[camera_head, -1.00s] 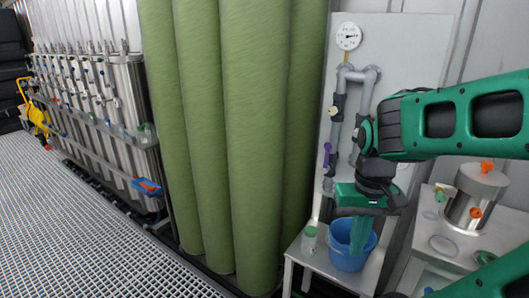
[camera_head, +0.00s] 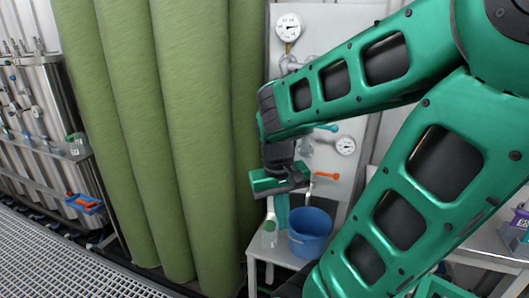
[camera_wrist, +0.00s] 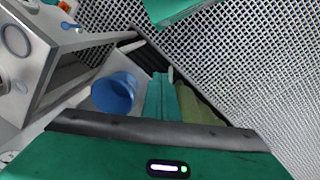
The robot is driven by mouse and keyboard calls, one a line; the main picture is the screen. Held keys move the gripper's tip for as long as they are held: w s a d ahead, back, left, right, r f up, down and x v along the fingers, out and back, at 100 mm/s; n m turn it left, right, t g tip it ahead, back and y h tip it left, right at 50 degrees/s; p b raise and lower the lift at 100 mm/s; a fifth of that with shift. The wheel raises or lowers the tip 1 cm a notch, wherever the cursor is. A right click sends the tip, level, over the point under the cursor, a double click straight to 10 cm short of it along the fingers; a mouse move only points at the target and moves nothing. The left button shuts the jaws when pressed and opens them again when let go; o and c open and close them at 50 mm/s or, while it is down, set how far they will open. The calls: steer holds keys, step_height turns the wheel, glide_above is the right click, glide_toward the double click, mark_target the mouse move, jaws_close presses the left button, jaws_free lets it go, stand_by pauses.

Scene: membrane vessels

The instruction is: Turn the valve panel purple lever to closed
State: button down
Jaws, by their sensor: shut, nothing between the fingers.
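The valve panel (camera_head: 340,20) is a pale upright board with grey pipes, partly covered by my arm in the head view. Its purple lever does not show now; my arm and gripper cover that stretch of pipe. My gripper (camera_head: 282,222) points down in front of the panel, left of the orange lever (camera_head: 327,176), with its teal fingers shut and empty. The fingers also show in the wrist view (camera_wrist: 160,97), with no lever between or beside them. A teal lever (camera_head: 327,128) sits higher on the panel.
Tall green columns (camera_head: 190,120) stand close on the left. Gauges (camera_head: 289,27) are on the panel. Open grating floor (camera_head: 50,260) lies at the lower left.

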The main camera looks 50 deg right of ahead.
steer(key=w+d+f+n+g+h, duration=0.2)
steer(key=w+d+f+h, duration=0.2)
steer(key=w+d+h, duration=0.55)
steer(key=w+r+n+t+h, duration=0.3)
steer(key=w+h, duration=0.1)
steer(key=w, duration=0.5)
steer(key=w+r+n+t+h, duration=0.2)
steer(key=w+r+n+h, duration=0.15)
steer(key=w, duration=0.45)
steer(key=s+d, duration=0.2)
steer(key=d, duration=0.9)
steer(key=shift+s+r, duration=0.15)
